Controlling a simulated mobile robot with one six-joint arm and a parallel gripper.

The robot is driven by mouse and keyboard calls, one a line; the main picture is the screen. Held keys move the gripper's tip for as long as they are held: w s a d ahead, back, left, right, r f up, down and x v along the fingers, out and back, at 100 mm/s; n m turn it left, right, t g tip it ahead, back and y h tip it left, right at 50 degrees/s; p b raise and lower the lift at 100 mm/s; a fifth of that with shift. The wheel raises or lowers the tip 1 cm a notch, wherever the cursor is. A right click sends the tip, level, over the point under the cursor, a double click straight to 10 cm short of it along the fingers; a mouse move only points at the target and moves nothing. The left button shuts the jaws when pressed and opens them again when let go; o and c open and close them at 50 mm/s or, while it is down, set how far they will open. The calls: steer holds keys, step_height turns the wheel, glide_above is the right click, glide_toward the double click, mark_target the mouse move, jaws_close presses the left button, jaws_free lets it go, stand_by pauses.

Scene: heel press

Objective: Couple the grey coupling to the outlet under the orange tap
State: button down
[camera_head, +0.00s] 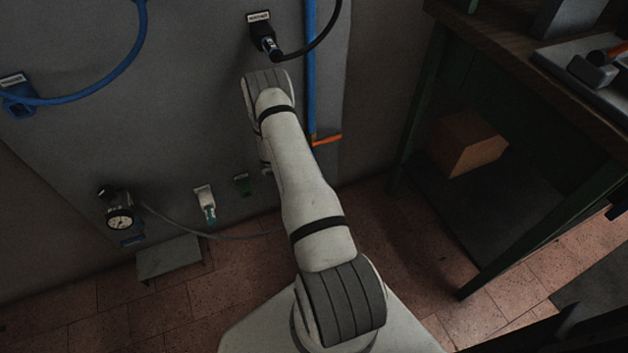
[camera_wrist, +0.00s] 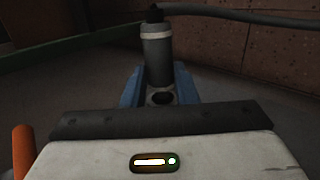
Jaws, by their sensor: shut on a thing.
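The grey coupling (camera_wrist: 157,58), a cylinder with a pale band and a black end, is between the blue fingers of my gripper (camera_wrist: 160,76) in the wrist view. My gripper is shut on it. A dark round opening shows just below the coupling; I cannot tell what it belongs to. The orange tap (camera_head: 327,140) sticks out to the right at the lower end of the blue pipe (camera_head: 311,70) in the head view. An orange piece (camera_wrist: 22,150) shows at the lower left of the wrist view. My arm hides my gripper and the coupling in the head view. The outlet is not clearly visible.
A grey hose (camera_head: 220,236) runs from near the gauge (camera_head: 119,218) behind my arm. A hose (camera_wrist: 240,18) leaves the coupling's black end rightward. White (camera_head: 205,203) and green (camera_head: 242,184) wall fittings are left of my arm. A workbench (camera_head: 520,65) stands right.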

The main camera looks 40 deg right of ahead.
steer(key=shift+w+d, duration=0.2)
steer(key=shift+w, duration=0.7)
stand_by(0.5)
steer(key=c, duration=1.1)
jaws_free()
steer(key=shift+o, duration=0.2)
steer(key=shift+a+r, duration=0.1)
steer(key=p+v, duration=0.1)
steer(key=v, duration=0.6)
steer(key=shift+a+r+p, duration=0.15)
steer(key=shift+a+p, duration=0.1)
steer(key=shift+p, duration=0.1)
